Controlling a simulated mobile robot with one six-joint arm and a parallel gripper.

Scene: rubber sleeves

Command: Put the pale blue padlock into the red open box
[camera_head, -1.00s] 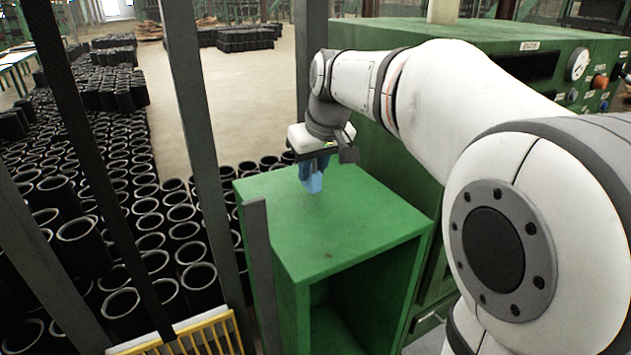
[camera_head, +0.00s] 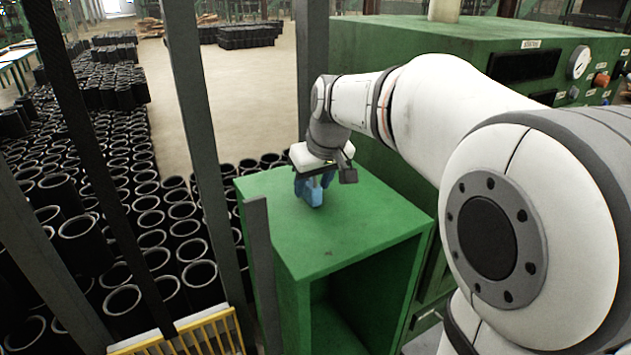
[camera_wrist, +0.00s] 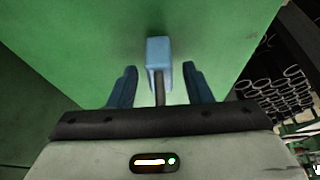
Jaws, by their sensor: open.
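The pale blue padlock (camera_head: 313,194) is on top of the green cabinet, under my gripper (camera_head: 312,176) in the head view. In the wrist view the padlock (camera_wrist: 159,53) shows its blue body and a dark shackle pointing toward the gripper. My gripper (camera_wrist: 158,84) is open, with one blue finger on each side of the shackle and gaps on both sides. The padlock body lies just beyond the fingertips. I see no red open box in either view.
The green cabinet (camera_head: 345,232) has a flat, otherwise clear top and an open front. A larger green machine (camera_head: 430,40) with knobs and a gauge stands behind it. Grey posts (camera_head: 195,120) and many black rubber sleeves (camera_head: 150,220) are to the left.

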